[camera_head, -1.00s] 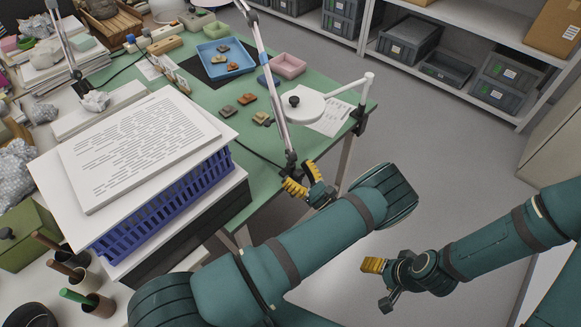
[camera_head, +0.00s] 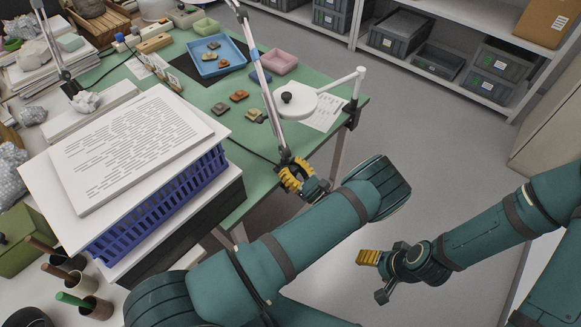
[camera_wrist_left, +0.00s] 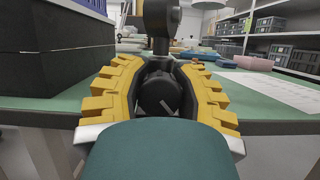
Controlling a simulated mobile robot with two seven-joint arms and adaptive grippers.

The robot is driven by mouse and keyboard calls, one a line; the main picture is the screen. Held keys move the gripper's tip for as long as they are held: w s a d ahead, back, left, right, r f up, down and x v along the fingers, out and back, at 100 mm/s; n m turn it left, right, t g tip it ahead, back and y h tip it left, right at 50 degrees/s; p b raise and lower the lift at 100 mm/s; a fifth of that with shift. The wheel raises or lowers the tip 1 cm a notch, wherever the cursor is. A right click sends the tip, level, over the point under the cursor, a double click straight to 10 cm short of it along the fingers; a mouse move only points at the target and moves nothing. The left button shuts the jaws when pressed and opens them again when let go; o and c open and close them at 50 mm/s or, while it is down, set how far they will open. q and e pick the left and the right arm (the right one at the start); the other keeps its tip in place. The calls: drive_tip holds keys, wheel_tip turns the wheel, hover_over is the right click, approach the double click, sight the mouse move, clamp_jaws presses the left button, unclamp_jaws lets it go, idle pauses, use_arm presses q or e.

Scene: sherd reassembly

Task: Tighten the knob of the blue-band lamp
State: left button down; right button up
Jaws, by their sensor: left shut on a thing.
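The blue-band lamp (camera_head: 268,84) is a grey arm rising from the near edge of the green table, with a blue band (camera_head: 254,54) partway up. My left gripper (camera_head: 291,173) is at its foot. In the left wrist view, the dark round knob (camera_wrist_left: 160,94) with a pale mark on its face sits between the yellow finger pads, below the black lamp joint (camera_wrist_left: 161,22). The left gripper (camera_wrist_left: 158,88) is shut on the knob. My right gripper (camera_head: 372,276) hangs over the floor at the lower right, open and empty, away from the lamp.
A blue crate (camera_head: 165,205) topped with a board and printed sheets stands left of the lamp. A white round-headed lamp (camera_head: 310,103) is clamped at the table's right. A blue tray (camera_head: 215,58) and several sherds lie behind. Floor (camera_head: 440,150) to the right is clear.

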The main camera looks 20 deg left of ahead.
sight(296, 174)
use_arm(q)
drive_tip(key=shift+d+f+m+t, duration=0.15)
drive_tip(key=shift+m+t, duration=0.45)
drive_tip(key=shift+m, duration=0.4)
drive_tip(key=c, duration=0.6)
unclamp_jaws()
drive_tip(key=shift+v, duration=3.75)
